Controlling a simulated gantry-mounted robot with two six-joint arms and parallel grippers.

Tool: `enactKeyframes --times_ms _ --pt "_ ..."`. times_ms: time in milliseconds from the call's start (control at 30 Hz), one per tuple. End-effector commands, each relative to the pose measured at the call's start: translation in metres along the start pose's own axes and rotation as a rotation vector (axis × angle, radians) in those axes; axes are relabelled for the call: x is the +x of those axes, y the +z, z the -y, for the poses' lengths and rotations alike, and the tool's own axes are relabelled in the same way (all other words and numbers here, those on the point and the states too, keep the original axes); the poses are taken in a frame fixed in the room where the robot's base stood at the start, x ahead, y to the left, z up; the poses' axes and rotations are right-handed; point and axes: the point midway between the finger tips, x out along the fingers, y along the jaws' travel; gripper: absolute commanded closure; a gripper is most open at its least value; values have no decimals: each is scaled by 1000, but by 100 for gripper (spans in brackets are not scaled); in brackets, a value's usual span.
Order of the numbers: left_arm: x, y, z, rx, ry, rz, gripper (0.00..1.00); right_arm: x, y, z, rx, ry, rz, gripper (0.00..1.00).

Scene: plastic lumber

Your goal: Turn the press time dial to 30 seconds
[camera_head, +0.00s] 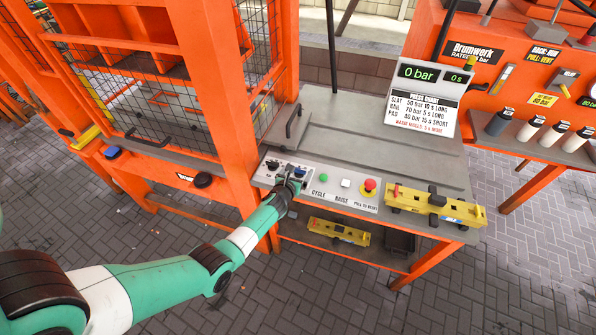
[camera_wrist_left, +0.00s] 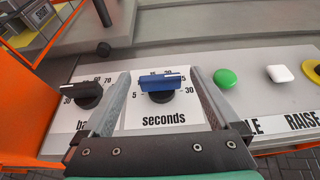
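The press time dial is a blue knob (camera_wrist_left: 160,83) above the word "seconds" in the left wrist view. Its scale shows 5 at the left and 30 at the lower right. The bar of the knob lies about level; its exact setting is unclear. In the head view the blue knob (camera_head: 300,171) sits on the front panel just beyond my left gripper (camera_head: 293,180). In the left wrist view the fingers of my left gripper (camera_wrist_left: 159,74) stand either side of the knob, with gaps between. My right gripper is not in view.
A black pressure knob (camera_wrist_left: 88,94) is left of the left finger. A green button (camera_head: 323,178), white button (camera_head: 346,183) and red stop button (camera_head: 369,185) are to the right. The display (camera_head: 436,74) reads 0 bar and 0 s. A yellow tool (camera_head: 435,205) lies on the bench.

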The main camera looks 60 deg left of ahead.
Motion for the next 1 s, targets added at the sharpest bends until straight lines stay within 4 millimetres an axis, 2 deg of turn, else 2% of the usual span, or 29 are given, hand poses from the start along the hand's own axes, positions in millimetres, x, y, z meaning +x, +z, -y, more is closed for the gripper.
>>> enactKeyframes --times_ms 233,333,467,700,833,1000 --pt "-1 1 0 0 0 0 5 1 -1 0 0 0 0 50" --pt "-10 2 0 1 0 -2 5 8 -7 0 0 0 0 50" --pt "-36 7 0 2 0 -2 5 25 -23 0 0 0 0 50" --pt "-92 5 0 2 -1 -2 5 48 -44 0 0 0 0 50" --pt "-110 2 0 1 -1 -1 5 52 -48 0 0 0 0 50" --pt "-117 0 0 0 0 0 5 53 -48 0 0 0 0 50"
